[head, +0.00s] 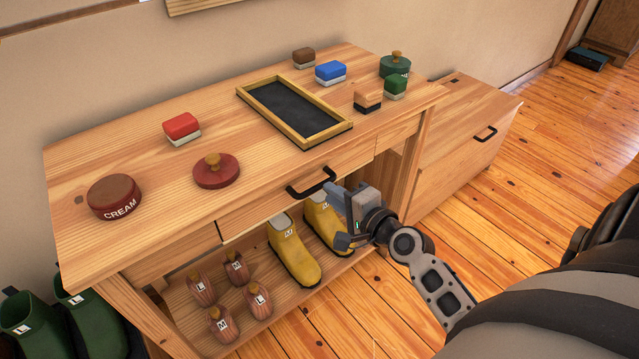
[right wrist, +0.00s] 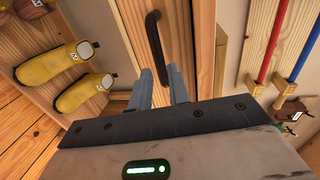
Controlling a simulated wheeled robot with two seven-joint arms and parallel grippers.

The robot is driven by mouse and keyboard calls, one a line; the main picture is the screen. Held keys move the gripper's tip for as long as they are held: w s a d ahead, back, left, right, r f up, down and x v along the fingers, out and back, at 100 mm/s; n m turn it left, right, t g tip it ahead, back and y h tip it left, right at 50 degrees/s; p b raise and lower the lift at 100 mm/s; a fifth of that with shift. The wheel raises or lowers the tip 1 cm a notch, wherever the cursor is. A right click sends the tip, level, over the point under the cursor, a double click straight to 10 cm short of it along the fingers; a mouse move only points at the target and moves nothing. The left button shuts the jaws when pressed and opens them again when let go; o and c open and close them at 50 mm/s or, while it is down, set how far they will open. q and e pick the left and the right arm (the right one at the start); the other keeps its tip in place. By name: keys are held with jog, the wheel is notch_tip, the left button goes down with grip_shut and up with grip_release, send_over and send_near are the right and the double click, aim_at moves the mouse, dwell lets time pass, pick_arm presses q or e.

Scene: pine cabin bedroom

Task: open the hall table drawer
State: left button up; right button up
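The hall table (head: 130,235) is pale wood, with a drawer (head: 265,208) in its front that looks flush with the frame. A black bar handle (head: 311,182) is on the drawer front and also shows in the right wrist view (right wrist: 157,40). My right gripper (head: 338,214) is open and empty, just in front of and below the handle's right part. In the right wrist view its two fingers (right wrist: 161,85) are apart, with the handle's near end in line with the gap. I cannot tell whether they touch it. My left gripper is not in view.
On the tabletop are a framed dark tray (head: 246,93), a red brush (head: 182,129), a cream tin (head: 115,197), a red lidded tin (head: 216,171) and several other items. Yellow boots (head: 293,255) stand on the shelf below. A low cabinet (head: 455,155) stands at right.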

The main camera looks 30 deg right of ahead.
aim_at(319, 185)
jog(key=x, duration=0.5)
jog(key=shift+w+f+b, duration=0.1)
jog(key=shift+w+b, duration=0.1)
jog(key=shift+b, duration=0.2)
grip_shut()
jog(key=shift+s+a, duration=0.1)
jog(key=shift+a, duration=0.05)
